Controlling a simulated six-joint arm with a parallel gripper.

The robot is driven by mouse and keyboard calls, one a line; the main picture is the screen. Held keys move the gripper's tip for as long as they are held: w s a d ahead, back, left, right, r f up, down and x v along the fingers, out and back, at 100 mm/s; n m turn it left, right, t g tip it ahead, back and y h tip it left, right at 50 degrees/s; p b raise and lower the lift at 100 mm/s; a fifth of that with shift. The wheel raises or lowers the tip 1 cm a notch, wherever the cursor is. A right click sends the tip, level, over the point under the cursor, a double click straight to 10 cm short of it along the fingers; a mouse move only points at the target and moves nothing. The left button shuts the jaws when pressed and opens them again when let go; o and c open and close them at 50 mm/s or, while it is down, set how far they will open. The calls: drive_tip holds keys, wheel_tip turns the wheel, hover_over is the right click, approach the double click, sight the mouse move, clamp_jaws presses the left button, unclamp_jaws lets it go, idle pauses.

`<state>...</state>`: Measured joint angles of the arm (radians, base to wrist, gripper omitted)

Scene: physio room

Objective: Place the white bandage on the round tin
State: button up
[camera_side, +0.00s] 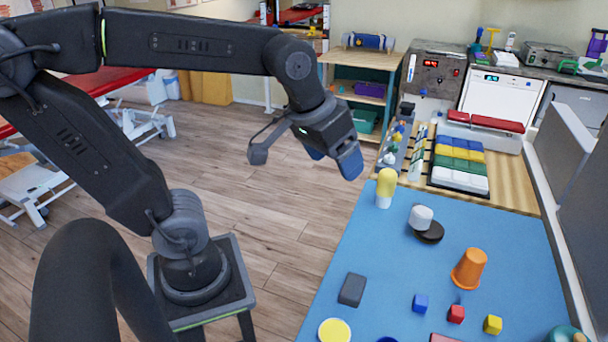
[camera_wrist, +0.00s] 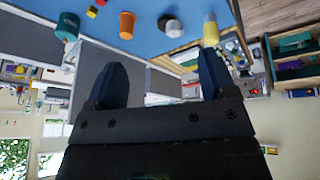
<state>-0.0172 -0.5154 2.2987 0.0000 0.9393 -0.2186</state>
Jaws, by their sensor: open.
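In the wrist view the bandage (camera_wrist: 173,27) also overlaps the dark tin (camera_wrist: 163,19). My gripper (camera_side: 335,158) is raised to the left of and above the mat, well apart from both. Its blue fingers are spread and empty; they also frame the wrist view (camera_wrist: 161,78).
A yellow-topped cylinder (camera_side: 385,188) stands behind the bandage, an orange cup (camera_side: 469,269) in front to the right. A dark block (camera_side: 352,290), small cubes and a yellow disc (camera_side: 334,330) lie nearer. A grey panel (camera_side: 563,150) borders the right. The mat's (camera_side: 365,240) left middle is clear.

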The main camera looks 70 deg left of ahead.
drive_tip(key=s+m, duration=0.1)
drive_tip(key=s+f+m, duration=0.1)
drive_tip(key=s, duration=0.1)
drive_tip(key=s+f, duration=0.1)
drive_tip(key=s, duration=0.1)
drive_tip(key=shift+s+d+f+m+t, duration=0.15)
drive_tip(key=shift+d+m+t, duration=0.1)
drive_tip(key=shift+m+t, duration=0.15)
